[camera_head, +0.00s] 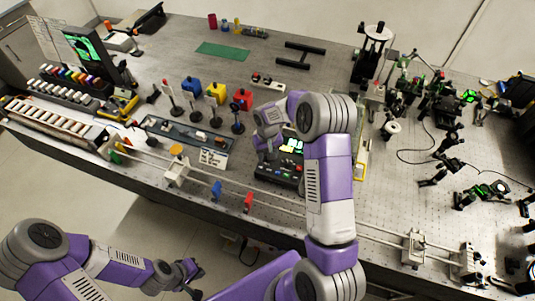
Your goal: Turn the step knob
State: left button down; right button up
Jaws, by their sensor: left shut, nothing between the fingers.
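A dark control box (279,173) with a lit green display (291,145) and small coloured controls sits near the table's front edge. I cannot tell which control is the step knob; my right arm covers part of the box. My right gripper (267,155) points down at the box's left side, close above or against it. Its fingertips are too small and dark to show whether they are open or shut. My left gripper (194,270) is shut and empty, low in front of the table and well away from the box.
Posts with coloured heads (214,92) stand left of the box. A rail with blue (216,190) and red (248,202) holders runs along the front edge. A white-labelled panel (213,158) lies left of the box. Optics mounts (440,105) crowd the right side.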

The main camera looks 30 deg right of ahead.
notch_tip(320, 180, up, 8)
jog(key=shift+f, duration=0.25)
jog(key=shift+f, duration=0.1)
dwell(0.4)
